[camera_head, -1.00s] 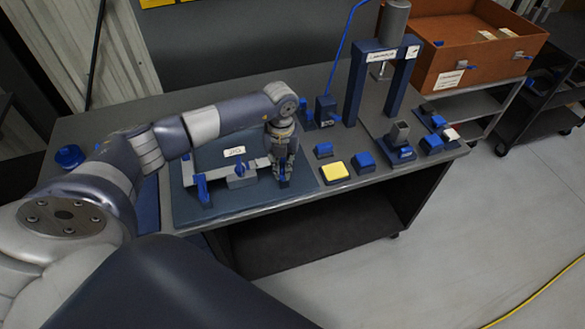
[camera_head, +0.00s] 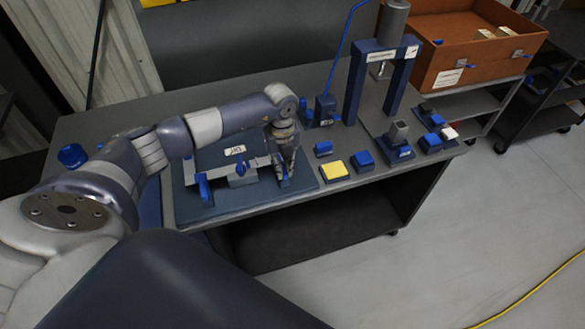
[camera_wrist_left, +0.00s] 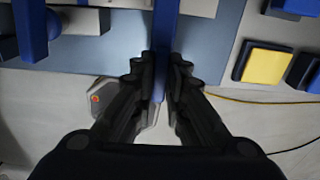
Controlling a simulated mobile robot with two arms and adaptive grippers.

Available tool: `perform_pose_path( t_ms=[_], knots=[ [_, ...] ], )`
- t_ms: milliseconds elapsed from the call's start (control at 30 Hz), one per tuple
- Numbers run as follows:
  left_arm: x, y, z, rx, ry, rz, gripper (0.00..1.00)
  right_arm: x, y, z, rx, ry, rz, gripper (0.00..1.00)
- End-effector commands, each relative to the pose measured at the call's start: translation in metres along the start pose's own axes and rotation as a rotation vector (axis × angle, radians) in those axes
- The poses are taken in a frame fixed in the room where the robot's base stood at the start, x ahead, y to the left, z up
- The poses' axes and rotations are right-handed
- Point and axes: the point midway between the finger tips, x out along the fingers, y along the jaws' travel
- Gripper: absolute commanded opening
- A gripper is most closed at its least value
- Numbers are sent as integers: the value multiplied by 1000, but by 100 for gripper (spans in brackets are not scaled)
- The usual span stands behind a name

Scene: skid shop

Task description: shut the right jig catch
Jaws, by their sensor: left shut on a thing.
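The jig, with its "JIG" label (camera_head: 235,150), lies on a blue-grey plate (camera_head: 215,210) at the bench's front left. Its left catch (camera_head: 204,190) is a blue upright piece. The right catch, at the jig's right end, is mostly hidden by my left gripper (camera_head: 286,174) in the head view. In the wrist view my left gripper (camera_wrist_left: 161,75) is shut on the catch's long blue lever (camera_wrist_left: 165,28), with a dark finger on each side. The lever's angle is hard to tell. My right gripper is out of view.
A yellow block (camera_head: 334,171) and blue blocks (camera_head: 363,160) sit right of the plate. A blue press frame (camera_head: 353,85) stands behind them. An orange bin (camera_head: 470,60) is at the back right. The bench front is clear below the plate.

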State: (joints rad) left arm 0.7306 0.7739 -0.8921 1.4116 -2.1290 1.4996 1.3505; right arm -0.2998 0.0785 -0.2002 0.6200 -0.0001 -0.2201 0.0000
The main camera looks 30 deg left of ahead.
Motion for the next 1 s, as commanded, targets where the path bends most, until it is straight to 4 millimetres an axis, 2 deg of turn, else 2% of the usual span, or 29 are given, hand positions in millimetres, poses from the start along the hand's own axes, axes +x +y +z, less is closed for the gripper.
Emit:
perform_pose_path(
  t_ms=[33,100,167,567,1000],
  knots=[
    [0,0,0,-3,0,0,15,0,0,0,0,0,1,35],
    [0,0,0,-2,0,0,28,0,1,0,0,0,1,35],
    [0,0,0,-1,0,0,35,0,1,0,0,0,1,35],
    [-5,0,0,1,0,0,35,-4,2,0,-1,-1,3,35],
    [-48,0,0,1,0,0,35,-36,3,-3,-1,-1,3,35]
  ],
)
